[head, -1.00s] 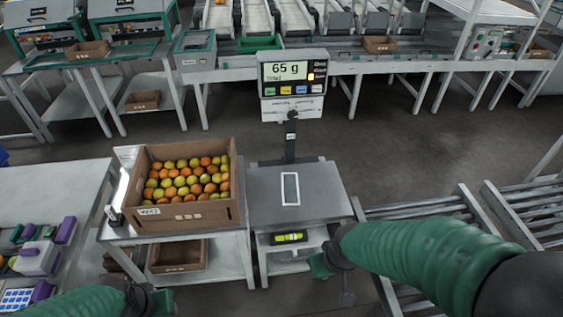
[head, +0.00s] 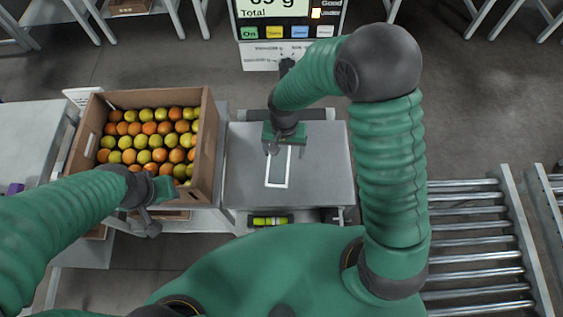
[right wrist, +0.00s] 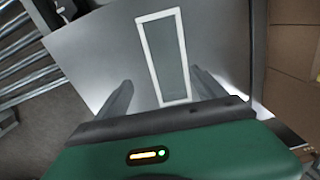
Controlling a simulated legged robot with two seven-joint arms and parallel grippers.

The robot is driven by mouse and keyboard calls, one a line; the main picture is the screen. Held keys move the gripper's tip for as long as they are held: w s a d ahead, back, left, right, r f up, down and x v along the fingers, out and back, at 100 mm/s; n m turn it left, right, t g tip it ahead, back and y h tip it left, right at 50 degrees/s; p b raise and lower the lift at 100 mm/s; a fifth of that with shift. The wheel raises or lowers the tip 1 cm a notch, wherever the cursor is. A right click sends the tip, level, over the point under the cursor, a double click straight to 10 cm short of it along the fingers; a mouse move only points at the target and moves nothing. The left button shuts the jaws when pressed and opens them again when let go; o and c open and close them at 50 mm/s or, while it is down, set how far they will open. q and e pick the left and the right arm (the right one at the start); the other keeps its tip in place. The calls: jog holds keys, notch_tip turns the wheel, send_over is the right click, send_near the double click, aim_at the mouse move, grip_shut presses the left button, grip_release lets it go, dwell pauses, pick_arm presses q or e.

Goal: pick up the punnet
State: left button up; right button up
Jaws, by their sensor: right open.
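The punnet (head: 278,172) looks like a narrow, empty tray with a white rim and a grey-green inside. It lies on the steel scale plate (head: 323,182). My right gripper (head: 284,148) is over the far end of the punnet and hides part of it. In the right wrist view the punnet (right wrist: 165,60) lies beyond and between the two open fingers (right wrist: 160,92); the fingers are apart from it. My left gripper (head: 152,215) hangs by the near right corner of the tomato crate; its fingers are too unclear to judge.
A cardboard crate (head: 201,150) of orange and yellow-green tomatoes stands left of the scale. The scale display (head: 290,22) rises behind the plate on a post. A roller conveyor (head: 475,240) lies to the right. A yellow-green object (head: 269,221) sits on the shelf below.

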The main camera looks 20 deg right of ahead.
send_over(279, 166)
jog(key=f, duration=0.5)
jog(key=shift+a+b, duration=0.25)
jog(key=shift+b, duration=0.05)
notch_tip(279, 166, down, 3)
jog(key=shift+r, duration=0.1)
jog(key=shift+w+d+f, duration=0.1)
jog(key=shift+d+f, duration=0.15)
jog(key=shift+d, duration=0.25)
jog(key=shift+c, duration=1.1)
jog(key=shift+a+r, duration=0.1)
jog(key=shift+a, duration=0.3)
jog(key=c, duration=0.7)
jog(key=shift+c, duration=1.3)
pick_arm(q)
jog(key=shift+s+a+f, duration=0.1)
jog(key=shift+a+f, duration=0.6)
pick_arm(e)
jog(key=shift+d, duration=0.1)
